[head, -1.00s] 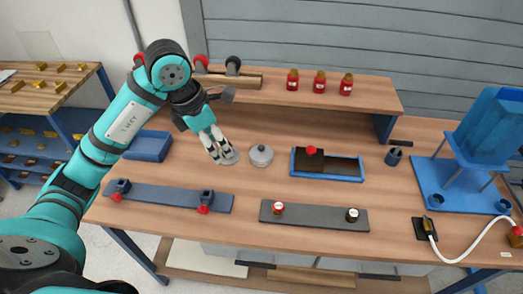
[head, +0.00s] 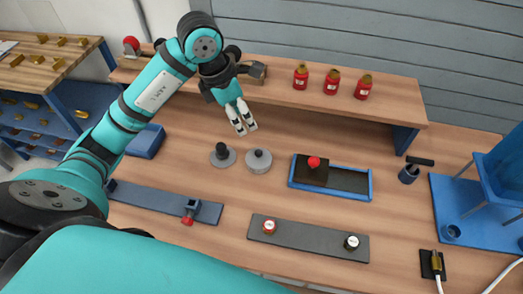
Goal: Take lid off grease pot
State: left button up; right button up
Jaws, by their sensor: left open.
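A flat grey disc with an upright dark knob (head: 222,157), like a lid, lies on the workbench (head: 215,185). Close to its right stands a low, round, light grey pot (head: 258,162) with a small dark spot or knob at the middle of its top. I cannot tell whether the pot's top is open or covered. My left gripper (head: 242,124) is open and empty, above and behind the disc and pot, pointing down. It touches neither. My right gripper is not in view.
A blue tray (head: 350,182) with a dark block and red knob lies to the right. A raised wooden shelf (head: 300,98) with red bottles (head: 332,82) runs behind. Grey strips (head: 310,242) with small items lie in front. A blue bin (head: 148,141) is at left.

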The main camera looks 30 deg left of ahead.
pick_arm(q)
send_near(258, 151)
jog(key=p+x, duration=0.1)
jog(key=x, duration=0.3)
jog(key=shift+w+f, duration=0.1)
jog(key=shift+f+p, duration=0.35)
jog(key=shift+f, duration=0.05)
jog(key=p+x, duration=0.1)
jog(key=x, duration=0.3)
jog(key=shift+d+f, duration=0.15)
jog(key=shift+f, duration=0.2)
jog(key=shift+w, duration=0.1)
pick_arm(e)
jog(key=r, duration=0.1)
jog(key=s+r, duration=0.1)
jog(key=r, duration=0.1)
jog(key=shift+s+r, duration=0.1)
pick_arm(q)
grip_shut()
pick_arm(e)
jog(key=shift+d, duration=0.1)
